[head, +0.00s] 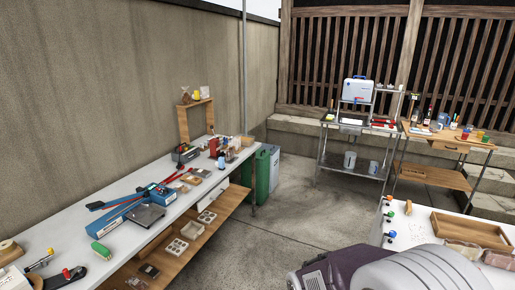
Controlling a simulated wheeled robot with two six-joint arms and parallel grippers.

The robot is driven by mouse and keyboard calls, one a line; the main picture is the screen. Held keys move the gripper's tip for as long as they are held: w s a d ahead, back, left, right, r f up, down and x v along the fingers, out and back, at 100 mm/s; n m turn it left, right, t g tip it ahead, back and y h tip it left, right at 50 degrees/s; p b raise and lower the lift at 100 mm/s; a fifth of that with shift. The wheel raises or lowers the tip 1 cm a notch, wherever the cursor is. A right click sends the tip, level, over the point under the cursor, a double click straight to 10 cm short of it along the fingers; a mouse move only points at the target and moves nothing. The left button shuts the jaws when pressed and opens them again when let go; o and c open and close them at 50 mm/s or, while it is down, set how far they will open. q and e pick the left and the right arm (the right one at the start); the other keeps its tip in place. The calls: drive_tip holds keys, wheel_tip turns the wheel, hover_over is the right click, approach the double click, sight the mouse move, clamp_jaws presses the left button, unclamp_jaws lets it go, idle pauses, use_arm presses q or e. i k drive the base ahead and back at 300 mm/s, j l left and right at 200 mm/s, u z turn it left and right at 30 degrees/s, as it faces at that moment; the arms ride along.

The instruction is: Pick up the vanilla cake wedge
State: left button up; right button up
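I cannot make out a vanilla cake wedge anywhere in the head view. Many items on the tables are too small to name. Neither of my grippers is in view.
A long white-topped table (135,236) on the left holds tools and small items, with a wooden shelf below. A green bin (262,176) stands at its far end. A metal cart (349,169) and wooden table (466,143) stand behind. A wooden tray (470,231) lies front right. Mid-floor is clear.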

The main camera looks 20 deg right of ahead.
sight(472, 252)
drive_tip(key=i+l+z, duration=0.2)
drive_tip(key=i+z, duration=0.55)
drive_tip(key=i, duration=0.25)
drive_tip(key=i+z, duration=0.4)
drive_tip(key=i, duration=0.15)
drive_tip(key=i+j+z, duration=0.75)
drive_tip(key=i, duration=0.2)
drive_tip(key=i+l+z, duration=0.35)
drive_tip(key=i, duration=0.15)
drive_tip(key=i+l+z, duration=0.1)
drive_tip(key=i+z, duration=0.3)
drive_tip(key=i, duration=0.1)
